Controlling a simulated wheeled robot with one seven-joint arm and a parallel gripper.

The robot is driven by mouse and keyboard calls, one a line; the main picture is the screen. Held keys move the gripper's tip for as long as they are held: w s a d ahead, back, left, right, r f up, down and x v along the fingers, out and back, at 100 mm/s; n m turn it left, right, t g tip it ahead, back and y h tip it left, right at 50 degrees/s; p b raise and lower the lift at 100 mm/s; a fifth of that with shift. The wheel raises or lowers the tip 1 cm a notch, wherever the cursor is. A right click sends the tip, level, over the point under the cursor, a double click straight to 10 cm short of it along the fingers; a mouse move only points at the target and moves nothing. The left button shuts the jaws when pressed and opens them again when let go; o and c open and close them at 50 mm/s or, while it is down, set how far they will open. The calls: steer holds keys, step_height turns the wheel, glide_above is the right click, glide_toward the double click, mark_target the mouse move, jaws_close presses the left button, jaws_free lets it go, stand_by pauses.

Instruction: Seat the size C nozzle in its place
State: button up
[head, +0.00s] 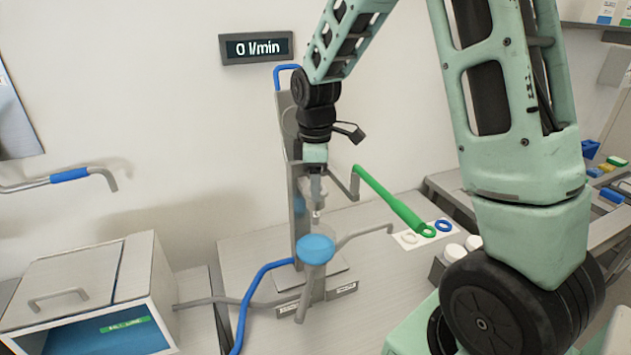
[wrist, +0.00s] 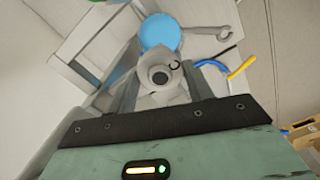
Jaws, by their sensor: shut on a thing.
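My gripper (head: 316,197) is shut on a pale grey nozzle (wrist: 158,80), whose sides the two fingers touch. In the wrist view, the nozzle has a dark round opening and a dark mark like a letter C. My gripper (wrist: 160,88) hangs above a grey piece with a round blue top (head: 317,247), in front of the upright stand (head: 298,215). The blue top also shows in the wrist view (wrist: 160,33), beyond the nozzle. The nozzle appears apart from it in the head view. I cannot tell which part is the nozzle's seat.
An open-fronted box (head: 150,265) stands left. The display (head: 256,47) reads 0 l/min.

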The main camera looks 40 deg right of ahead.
steer(key=shift+f, duration=0.2)
stand_by(0.5)
steer(key=o, duration=1.2)
steer(key=shift+r+p, duration=2.9)
steer(key=shift+r, duration=0.65)
steer(key=shift+a+f, duration=0.1)
steer(key=s+a+f+m+b, duration=0.1)
steer(key=s+a+f+b, duration=0.35)
steer(key=a, duration=0.45)
steer(key=s+a+f+b, duration=0.4)
steer(key=s+a+b, duration=0.2)
steer(key=a, duration=0.3)
steer(key=shift+m+y, duration=0.3)
steer(key=shift+m, duration=0.4)
steer(key=s+a+f+b, duration=0.2)
steer(key=s, duration=0.2)
steer(key=s+a+f+b, duration=0.2)
steer(key=s, duration=0.3)
steer(key=s+a+f+b, duration=0.2)
steer(key=s, duration=0.2)
steer(key=shift+s+a, duration=0.15)
steer(key=shift+s, duration=0.25)
